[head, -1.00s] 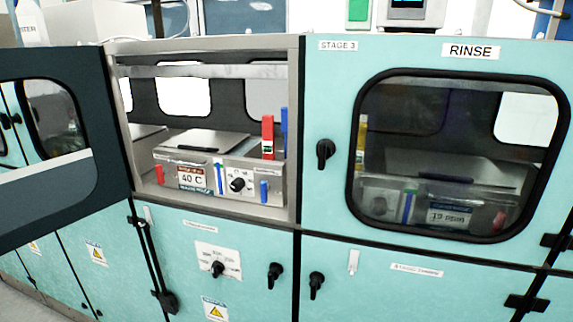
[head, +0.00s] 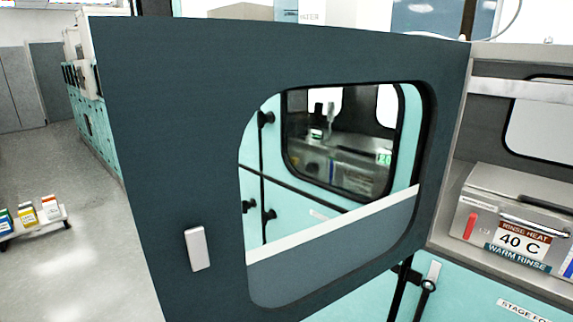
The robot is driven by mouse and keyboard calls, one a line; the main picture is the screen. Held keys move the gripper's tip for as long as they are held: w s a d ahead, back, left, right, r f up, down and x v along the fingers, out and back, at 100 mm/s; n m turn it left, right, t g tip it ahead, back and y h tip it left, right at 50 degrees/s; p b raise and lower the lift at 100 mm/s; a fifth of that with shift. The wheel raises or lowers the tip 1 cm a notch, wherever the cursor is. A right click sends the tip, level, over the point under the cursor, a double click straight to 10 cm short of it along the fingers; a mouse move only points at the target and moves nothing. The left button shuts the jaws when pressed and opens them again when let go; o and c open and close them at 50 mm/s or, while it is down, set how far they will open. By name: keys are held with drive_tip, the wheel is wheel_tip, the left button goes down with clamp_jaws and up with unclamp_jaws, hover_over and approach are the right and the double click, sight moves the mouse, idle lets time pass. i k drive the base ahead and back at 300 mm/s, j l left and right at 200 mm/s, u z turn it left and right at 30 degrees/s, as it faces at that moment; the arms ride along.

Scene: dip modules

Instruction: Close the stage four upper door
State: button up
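The upper door (head: 180,130) stands wide open in the head view, its dark inner face toward me. It has a rounded window and a small pale latch piece (head: 197,249) near its free edge. Its hinge side meets the open compartment (head: 470,150) at the right. The label below that compartment (head: 522,310) is cut off and reads "STAGE FO". My gripper is not in view.
Inside the compartment is a metal unit (head: 520,215) marked "RINSE HEAT 40 C". Through the window I see teal cabinet fronts (head: 285,215). A low cart (head: 35,225) with colored boxes stands on the grey floor (head: 90,265) at the left, where there is free room.

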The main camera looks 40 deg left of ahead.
sight(181, 96)
drive_tip(key=j, duration=1.2)
drive_tip(key=k+j, duration=0.1)
drive_tip(key=j, duration=1.1)
drive_tip(key=k+j+z, duration=0.1)
drive_tip(key=z, duration=0.2)
drive_tip(key=k+j+z, duration=0.4)
drive_tip(key=k+j, duration=0.4)
drive_tip(key=k+u, duration=0.1)
drive_tip(key=k, duration=0.35)
